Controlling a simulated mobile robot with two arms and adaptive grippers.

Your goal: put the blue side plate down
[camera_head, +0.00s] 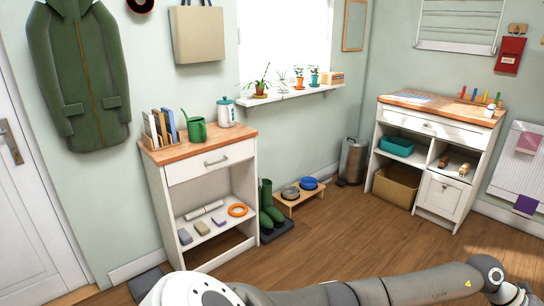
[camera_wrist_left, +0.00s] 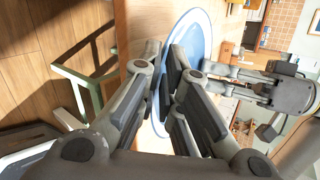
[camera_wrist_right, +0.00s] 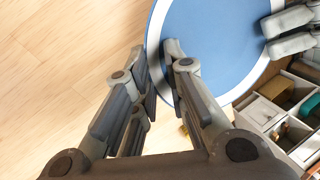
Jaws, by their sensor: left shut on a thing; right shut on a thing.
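The blue side plate, round with a white rim, shows in the left wrist view (camera_wrist_left: 196,32) and the right wrist view (camera_wrist_right: 220,40). My left gripper (camera_wrist_left: 167,58) is shut on its edge. My right gripper (camera_wrist_right: 172,52) is shut on another part of its rim. In the left wrist view the right gripper (camera_wrist_left: 250,84) shows beyond the plate; in the right wrist view the left gripper's fingers (camera_wrist_right: 290,32) reach its far edge. The plate is held off the floor. The head view does not show it; one of my arms crosses its bottom edge.
In the head view a white wood-topped cabinet (camera_head: 207,173) stands at left, with a watering can (camera_head: 196,130) on it. A white shelf unit (camera_head: 436,150) stands at back right. Boots (camera_head: 268,205) and a low bowl stand (camera_head: 300,196) are between them. Wooden floor (camera_head: 340,235) is clear in the middle.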

